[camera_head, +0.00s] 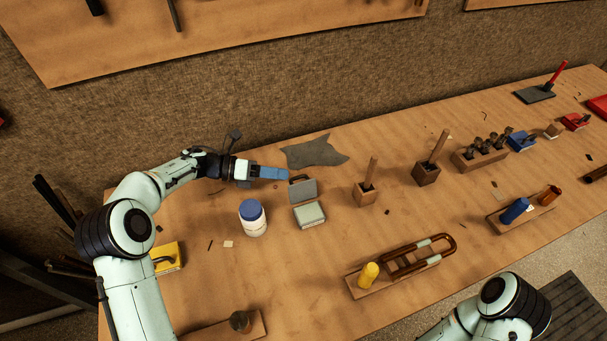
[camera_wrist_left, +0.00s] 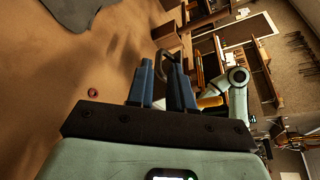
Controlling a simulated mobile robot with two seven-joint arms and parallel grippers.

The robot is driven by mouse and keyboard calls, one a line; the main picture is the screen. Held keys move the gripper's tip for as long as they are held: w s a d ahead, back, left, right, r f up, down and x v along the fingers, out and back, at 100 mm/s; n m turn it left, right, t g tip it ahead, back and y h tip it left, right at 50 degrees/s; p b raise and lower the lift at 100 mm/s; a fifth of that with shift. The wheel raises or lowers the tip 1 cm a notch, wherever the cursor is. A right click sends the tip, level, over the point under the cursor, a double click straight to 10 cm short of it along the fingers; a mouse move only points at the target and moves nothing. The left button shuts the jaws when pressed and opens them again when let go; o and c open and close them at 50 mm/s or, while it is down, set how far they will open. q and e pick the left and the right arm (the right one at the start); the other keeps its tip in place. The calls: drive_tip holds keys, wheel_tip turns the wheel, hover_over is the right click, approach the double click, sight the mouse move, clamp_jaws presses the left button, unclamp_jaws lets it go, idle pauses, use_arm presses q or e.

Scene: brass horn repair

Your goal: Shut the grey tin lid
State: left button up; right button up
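The grey tin (camera_head: 309,214) stands on the bench, and its grey lid (camera_head: 303,190) is raised upright at the far side. A small brown part shows at the lid's top edge. My left gripper (camera_head: 284,174) has blue fingers and is just left of and beyond the raised lid, close to its top edge; I cannot tell if they touch. In the left wrist view the two fingers (camera_wrist_left: 162,82) stand a little apart with nothing clearly between them. A dark loop shows behind the right finger. My right gripper is outside the views.
A white jar with a blue cap (camera_head: 253,217) stands left of the tin. A grey cloth (camera_head: 315,152) lies behind. Wooden blocks with upright handles (camera_head: 366,193) stand to the right. A rack with a brown tube (camera_head: 420,262) is in front. Bench between tin and rack is clear.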

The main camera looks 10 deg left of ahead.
sight(303, 176)
use_arm(q)
drive_tip(key=x, duration=0.7)
clamp_jaws()
